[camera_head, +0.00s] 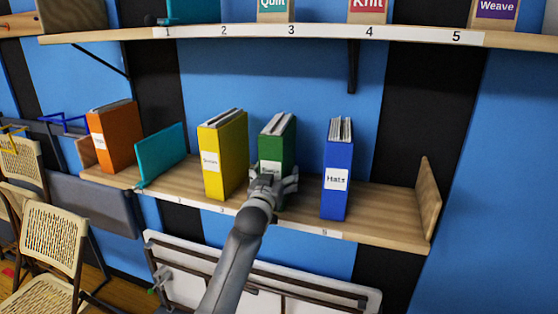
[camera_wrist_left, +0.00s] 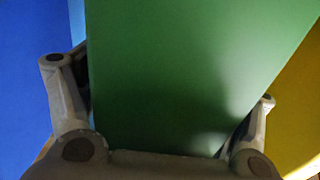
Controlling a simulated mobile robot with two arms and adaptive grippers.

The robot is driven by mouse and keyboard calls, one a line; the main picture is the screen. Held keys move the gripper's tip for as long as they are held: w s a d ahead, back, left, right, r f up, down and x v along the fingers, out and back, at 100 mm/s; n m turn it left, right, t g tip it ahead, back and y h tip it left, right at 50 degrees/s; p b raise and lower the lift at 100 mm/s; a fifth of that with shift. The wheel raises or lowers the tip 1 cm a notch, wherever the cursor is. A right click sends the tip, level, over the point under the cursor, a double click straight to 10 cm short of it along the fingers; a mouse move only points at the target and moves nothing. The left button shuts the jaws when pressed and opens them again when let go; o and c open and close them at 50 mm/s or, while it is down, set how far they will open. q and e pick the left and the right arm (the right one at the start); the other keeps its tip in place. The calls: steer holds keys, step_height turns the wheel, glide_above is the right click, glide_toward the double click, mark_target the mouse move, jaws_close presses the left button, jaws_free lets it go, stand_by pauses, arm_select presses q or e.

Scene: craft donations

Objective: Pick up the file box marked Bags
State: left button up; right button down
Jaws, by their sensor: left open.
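A green file box (camera_head: 277,142) stands upright on the lower wooden shelf, between a yellow and a blue one. Its white label is mostly hidden by my left gripper (camera_head: 279,184), and I cannot read it. My left gripper is open at the front of the green box. In the left wrist view the green box (camera_wrist_left: 190,65) fills the middle, with one finger of my left gripper (camera_wrist_left: 160,115) on each side; I cannot tell whether they touch it. An orange file box (camera_head: 113,137) stands far left, its small label unclear. My right gripper is not in view.
The yellow file box (camera_head: 223,155) and the blue file box (camera_head: 338,172), marked Hats, flank the green one. The upper shelf (camera_head: 260,32) is above. The lower shelf (camera_head: 390,210) is bare right of the blue box.

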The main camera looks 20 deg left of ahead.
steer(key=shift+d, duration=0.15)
arm_select(q)
steer(key=shift+c, duration=1.1)
steer(key=c, duration=1)
steer(key=shift+r, duration=0.15)
steer(key=shift+c, duration=0.2)
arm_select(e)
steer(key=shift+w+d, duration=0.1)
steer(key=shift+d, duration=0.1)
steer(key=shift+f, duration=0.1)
